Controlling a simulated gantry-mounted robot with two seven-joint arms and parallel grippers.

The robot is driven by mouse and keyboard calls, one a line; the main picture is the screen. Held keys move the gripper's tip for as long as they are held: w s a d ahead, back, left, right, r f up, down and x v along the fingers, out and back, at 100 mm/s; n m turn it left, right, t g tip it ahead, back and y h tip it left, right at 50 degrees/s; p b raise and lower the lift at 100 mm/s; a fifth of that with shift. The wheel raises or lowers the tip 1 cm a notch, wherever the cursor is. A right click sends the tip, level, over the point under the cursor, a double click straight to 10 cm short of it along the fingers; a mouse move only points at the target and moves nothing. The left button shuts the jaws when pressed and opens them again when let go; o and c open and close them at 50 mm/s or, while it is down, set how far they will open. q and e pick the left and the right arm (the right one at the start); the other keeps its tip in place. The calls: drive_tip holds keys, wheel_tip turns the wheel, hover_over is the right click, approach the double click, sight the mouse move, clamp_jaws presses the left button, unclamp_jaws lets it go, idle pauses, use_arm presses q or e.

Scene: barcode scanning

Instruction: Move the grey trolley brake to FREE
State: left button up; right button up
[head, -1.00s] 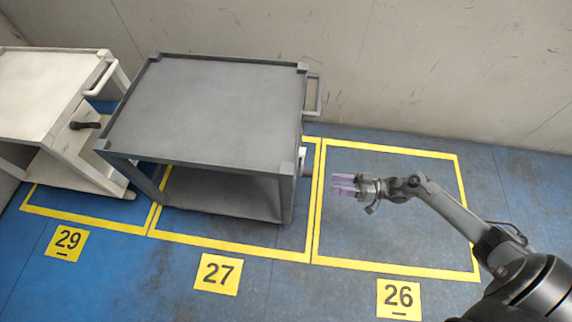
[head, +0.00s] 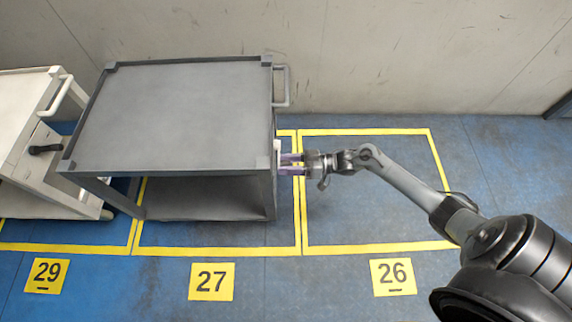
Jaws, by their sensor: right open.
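The grey trolley (head: 176,108) stands in the floor bay marked 27, with its push handle (head: 283,86) at the upper right. Its brake is a small white part (head: 277,152) on the right side, of which only a sliver shows beside the leg; its setting cannot be read. My right gripper (head: 287,163) points left at this brake with its purple fingers apart. The fingertips are at or very near the brake; I cannot tell whether they touch or straddle it. My left gripper is not in view.
A wall stands behind.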

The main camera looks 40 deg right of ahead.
drive_tip(key=shift+w+a, duration=0.2)
drive_tip(key=shift+c, duration=0.5)
